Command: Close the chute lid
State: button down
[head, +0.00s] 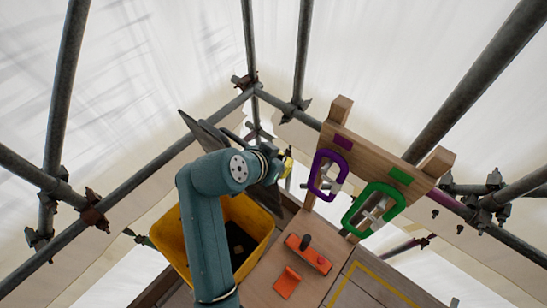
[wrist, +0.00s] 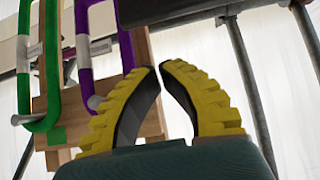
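The yellow chute (head: 262,212) stands in the lower middle of the head view, its mouth uncovered and a dark object inside. A dark grey panel, seemingly the chute lid (head: 197,128), stands raised behind it, partly hidden by my arm. My gripper (head: 287,166) is above the chute's far right side, mostly hidden behind my wrist. In the wrist view its yellow fingers (wrist: 159,68) lean together with tips almost meeting and nothing between them. A dark panel (wrist: 185,8), seemingly the lid, crosses the top of that view beyond the tips; I see no contact.
A wooden rack holds a purple carabiner (head: 316,172) and a green carabiner (head: 347,217), right of my gripper. An orange tool (head: 309,253) and an orange piece (head: 287,282) lie on the wooden board (head: 262,270). Scaffold poles (head: 300,50) surround the place.

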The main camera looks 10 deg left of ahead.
jog(key=shift+s+a+f+p, duration=0.25)
jog(key=shift+s+f+p, duration=0.2)
jog(key=shift+f+p, duration=0.15)
jog(key=shift+s+a+f+p, duration=0.25)
jog(key=shift+s+f+p, duration=0.2)
jog(key=shift+f, duration=0.1)
